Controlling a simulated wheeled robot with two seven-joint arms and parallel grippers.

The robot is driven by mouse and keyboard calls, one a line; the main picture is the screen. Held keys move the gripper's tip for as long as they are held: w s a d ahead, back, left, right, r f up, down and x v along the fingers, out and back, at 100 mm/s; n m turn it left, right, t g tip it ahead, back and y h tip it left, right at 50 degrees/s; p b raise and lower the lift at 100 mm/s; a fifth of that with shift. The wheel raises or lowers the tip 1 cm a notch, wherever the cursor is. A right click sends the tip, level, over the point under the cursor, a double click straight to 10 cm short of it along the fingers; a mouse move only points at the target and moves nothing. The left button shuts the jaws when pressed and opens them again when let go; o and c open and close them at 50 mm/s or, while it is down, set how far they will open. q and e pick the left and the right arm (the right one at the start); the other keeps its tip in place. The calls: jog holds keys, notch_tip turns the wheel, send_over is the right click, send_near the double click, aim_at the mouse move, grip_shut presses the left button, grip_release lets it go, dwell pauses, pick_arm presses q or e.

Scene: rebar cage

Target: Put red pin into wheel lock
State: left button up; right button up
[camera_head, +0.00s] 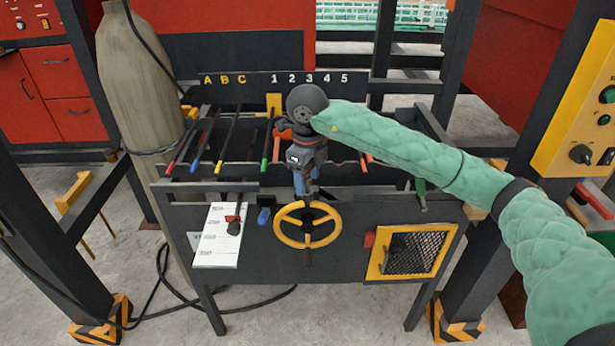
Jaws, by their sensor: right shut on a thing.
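The yellow wheel (281,224) is on the front of the dark bench, and a dark handle shows at its bottom. My right gripper (301,192) points down just above the wheel's top rim. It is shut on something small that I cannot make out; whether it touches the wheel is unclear. A small red piece with a dark knob (233,223) sits left of the wheel, over the white sheet. I cannot tell whether it is the red pin. The wheel lock is not clearly visible. My left gripper is not in view.
A blue piece (263,216) hangs left of the wheel. A red block (369,239) and a yellow-framed mesh panel (381,262) are at right. Several colour-tipped rods lie across the rack below the label board (257,89). A grey cylinder (135,75) stands at left.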

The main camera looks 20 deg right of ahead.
aim_at(307, 179)
jog(key=shift+f+b, duration=1.4)
jog(key=shift+f, duration=0.25)
jog(key=shift+r, duration=0.15)
jog(key=shift+r+p, duration=0.55)
jog(key=shift+r, duration=1.65)
jog(key=shift+b, duration=1.05)
dwell(1.2)
jog(key=shift+f+b, duration=1.3)
jog(key=shift+f, duration=0.3)
